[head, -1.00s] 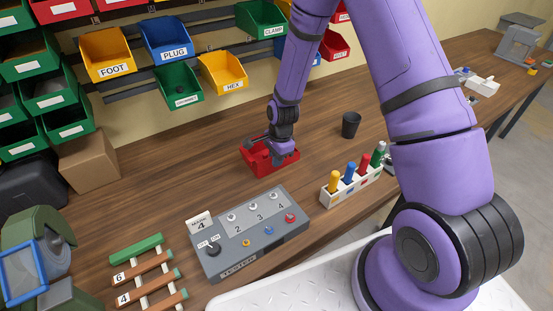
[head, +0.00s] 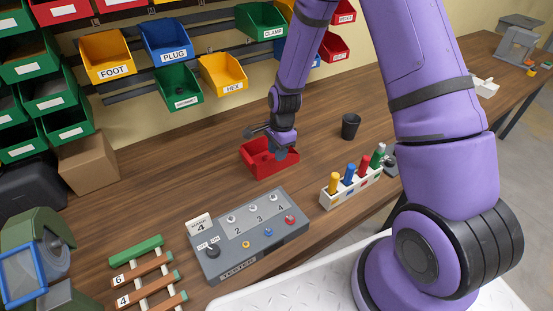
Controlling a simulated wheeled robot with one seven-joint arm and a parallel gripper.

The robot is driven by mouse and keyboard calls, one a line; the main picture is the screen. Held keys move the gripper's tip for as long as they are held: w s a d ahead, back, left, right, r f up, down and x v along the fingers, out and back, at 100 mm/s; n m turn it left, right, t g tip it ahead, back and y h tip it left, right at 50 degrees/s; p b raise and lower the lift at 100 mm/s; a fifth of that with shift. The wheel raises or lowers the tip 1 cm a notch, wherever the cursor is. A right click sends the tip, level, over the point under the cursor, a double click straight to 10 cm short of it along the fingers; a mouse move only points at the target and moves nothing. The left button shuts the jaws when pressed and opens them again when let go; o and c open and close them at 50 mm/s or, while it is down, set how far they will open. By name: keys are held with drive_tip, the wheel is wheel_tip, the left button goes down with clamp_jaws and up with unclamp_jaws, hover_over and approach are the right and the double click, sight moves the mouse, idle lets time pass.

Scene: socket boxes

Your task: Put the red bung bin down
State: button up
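The red bin (head: 268,163) rests upright on the wooden bench (head: 210,160), behind the grey tester box. No label on it can be read from here. My gripper (head: 270,140) is just above the bin, pointing down. Its fingers are spread apart: the dark far one shows above the bin's back rim, and the nearer one overlaps the bin's opening. I see nothing held between them. Part of the bin's inside is hidden behind the nearer finger.
The tester box (head: 250,235) stands in front of the bin. A white rack (head: 350,187) with coloured tools and a dark cup (head: 350,126) are to the right. Wall bins hang behind, including yellow HEX (head: 222,75). The bench left of the red bin is clear.

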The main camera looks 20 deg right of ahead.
drive_tip(key=s+d+r+n+t, duration=0.15)
drive_tip(key=s+r+n, duration=0.25)
drive_tip(key=r, duration=1)
drive_tip(key=s+d+r+n+t, duration=0.1)
drive_tip(key=s+d+r+n, duration=0.2)
drive_tip(key=r, duration=1.1)
drive_tip(key=s+r+n+t, duration=0.1)
drive_tip(key=s+r+n, duration=0.2)
drive_tip(key=s, duration=0.4)
drive_tip(key=s+d+r+n+t+h, duration=0.1)
drive_tip(key=s+r+n, duration=0.2)
drive_tip(key=s+r, duration=0.2)
drive_tip(key=s+r+n+t, duration=0.1)
drive_tip(key=s+r+n, duration=0.1)
drive_tip(key=s, duration=0.6)
drive_tip(key=shift+s+d+r+n, duration=0.35)
drive_tip(key=shift+s+r+n, duration=0.05)
drive_tip(key=shift+r, duration=0.5)
